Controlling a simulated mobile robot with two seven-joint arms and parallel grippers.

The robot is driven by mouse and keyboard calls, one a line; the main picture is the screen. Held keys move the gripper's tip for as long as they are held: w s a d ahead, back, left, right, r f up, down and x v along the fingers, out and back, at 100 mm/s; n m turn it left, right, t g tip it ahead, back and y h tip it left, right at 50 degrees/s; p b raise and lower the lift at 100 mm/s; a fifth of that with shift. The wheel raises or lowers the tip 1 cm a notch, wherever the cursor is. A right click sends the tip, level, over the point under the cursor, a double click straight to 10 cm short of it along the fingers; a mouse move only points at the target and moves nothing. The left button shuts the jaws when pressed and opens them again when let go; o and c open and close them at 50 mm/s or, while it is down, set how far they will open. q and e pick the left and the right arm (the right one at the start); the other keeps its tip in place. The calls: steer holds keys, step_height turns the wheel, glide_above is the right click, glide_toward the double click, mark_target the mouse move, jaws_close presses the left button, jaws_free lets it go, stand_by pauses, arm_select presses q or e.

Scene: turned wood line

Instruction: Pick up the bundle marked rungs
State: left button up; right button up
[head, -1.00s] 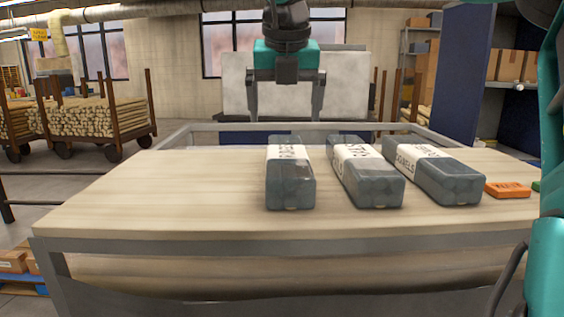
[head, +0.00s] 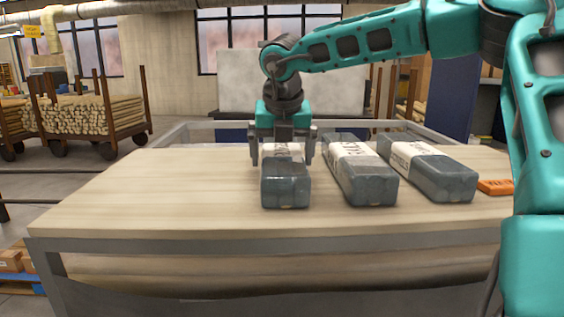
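Three grey wrapped bundles with white label bands lie side by side on the table. The left bundle (head: 286,190) has its label mostly hidden by my gripper; earlier its lettering seems to begin with R, but I cannot read it surely. The middle bundle (head: 368,185) has a label I cannot read clearly. The right bundle (head: 440,177) has a label that appeared to read dowels. My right gripper (head: 282,160), its arm coming in from the right, is open, with one finger on each side of the left bundle. My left gripper is out of view.
The wooden table (head: 150,200) is clear on its left side. An orange block (head: 495,187) lies at the right, partly behind my arm. Behind stand a pale board (head: 235,85) and carts of wooden rods (head: 92,115).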

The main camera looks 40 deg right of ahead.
steer(key=c, duration=1.2)
steer(key=shift+r, duration=0.1)
steer(key=shift+c, duration=0.4)
steer(key=shift+r, duration=0.15)
